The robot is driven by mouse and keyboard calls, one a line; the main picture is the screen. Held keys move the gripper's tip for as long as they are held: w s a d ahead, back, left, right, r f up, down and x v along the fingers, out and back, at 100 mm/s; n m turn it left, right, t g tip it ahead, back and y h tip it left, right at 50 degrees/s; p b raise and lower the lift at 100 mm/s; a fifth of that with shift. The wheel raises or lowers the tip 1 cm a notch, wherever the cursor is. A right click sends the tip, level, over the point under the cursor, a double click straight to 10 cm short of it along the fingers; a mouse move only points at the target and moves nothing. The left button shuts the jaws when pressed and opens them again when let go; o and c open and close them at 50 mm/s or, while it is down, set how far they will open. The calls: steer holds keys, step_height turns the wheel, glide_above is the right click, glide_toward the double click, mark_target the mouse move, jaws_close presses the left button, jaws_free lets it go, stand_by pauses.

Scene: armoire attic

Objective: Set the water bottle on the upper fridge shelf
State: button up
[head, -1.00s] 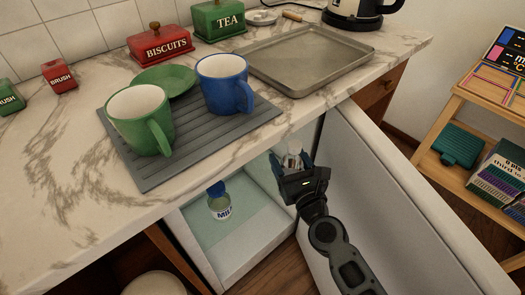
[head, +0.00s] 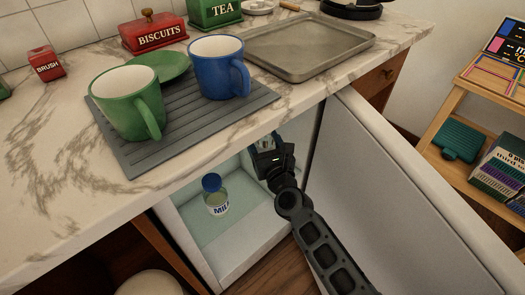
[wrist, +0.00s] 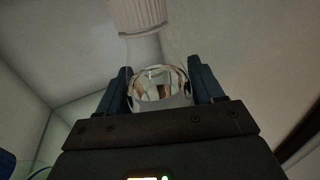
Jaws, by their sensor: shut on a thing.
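My gripper (head: 266,146) is inside the open fridge, beneath the counter's front edge. It is shut on the clear water bottle (wrist: 160,88), which shows between both dark fingers in the wrist view. In the head view only a small part of the bottle shows, the gripper hiding most of it. A pale greenish fridge shelf (head: 246,226) shows below and left of the gripper. I cannot tell whether the bottle touches any shelf. A white ribbed part (wrist: 138,14) shows above the bottle in the wrist view; I cannot tell whether it is the cap.
The open fridge door (head: 385,205) is close on the right. The marble counter (head: 75,150) overhangs above, carrying mugs (head: 128,108), a grey mat (head: 190,138) and a tray (head: 310,62).

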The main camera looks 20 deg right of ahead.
steer(key=shift+w+f+b, duration=0.2)
steer(key=shift+f+b, duration=0.4)
steer(key=shift+f, duration=0.6)
steer(key=shift+f, duration=0.1)
steer(key=shift+f, duration=0.1)
steer(key=o, duration=1.5)
steer(key=shift+s, duration=0.25)
steer(key=s, duration=0.7)
steer(key=s+a, duration=0.1)
steer(key=s, duration=0.3)
steer(key=shift+s, duration=0.3)
